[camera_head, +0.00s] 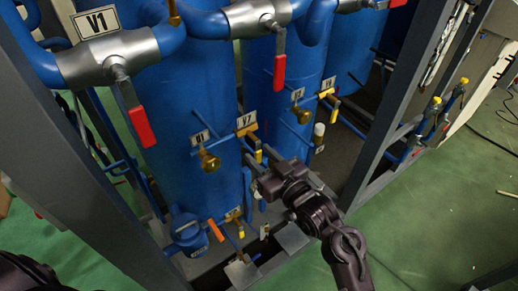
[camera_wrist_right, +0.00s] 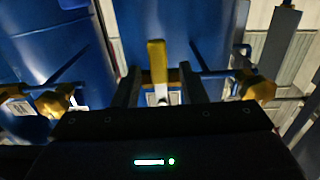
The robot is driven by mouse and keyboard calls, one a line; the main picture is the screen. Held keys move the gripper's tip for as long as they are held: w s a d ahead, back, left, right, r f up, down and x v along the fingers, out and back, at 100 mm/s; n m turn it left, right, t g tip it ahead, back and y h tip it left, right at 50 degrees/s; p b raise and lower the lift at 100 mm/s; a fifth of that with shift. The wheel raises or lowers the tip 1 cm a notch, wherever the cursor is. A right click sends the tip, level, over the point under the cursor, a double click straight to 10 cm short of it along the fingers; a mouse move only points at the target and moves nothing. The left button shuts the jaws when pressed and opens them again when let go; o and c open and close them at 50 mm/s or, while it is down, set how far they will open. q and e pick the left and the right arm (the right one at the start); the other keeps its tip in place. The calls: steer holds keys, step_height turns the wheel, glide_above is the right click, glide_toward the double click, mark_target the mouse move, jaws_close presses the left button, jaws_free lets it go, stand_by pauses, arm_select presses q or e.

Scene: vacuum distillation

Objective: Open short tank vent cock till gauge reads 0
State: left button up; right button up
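My right gripper (camera_head: 263,171) reaches in among the small fittings at the front of the blue tanks. In the right wrist view its two fingers (camera_wrist_right: 159,82) are apart, with a yellow cock handle (camera_wrist_right: 157,60) between them. A gap shows on each side of the handle, and contact cannot be told. A yellow handle (camera_head: 258,155) also shows just above the gripper in the head view, below the V7 label (camera_head: 246,122). Brass fittings (camera_head: 209,161) stick out from the tanks. No gauge reading is legible. My left gripper is out of view; only a dark arm part shows at bottom left.
Large blue tanks (camera_head: 190,110) stand behind, with red-handled valves (camera_head: 140,127) and the V1 label (camera_head: 96,22) above. An orange handle (camera_head: 216,230) is low down. Grey frame posts (camera_head: 392,115) flank the tanks. Green floor (camera_head: 430,220) is open at right.

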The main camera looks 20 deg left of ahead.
steer(key=shift+x, duration=0.9)
steer(key=shift+c, duration=0.5)
jaws_close()
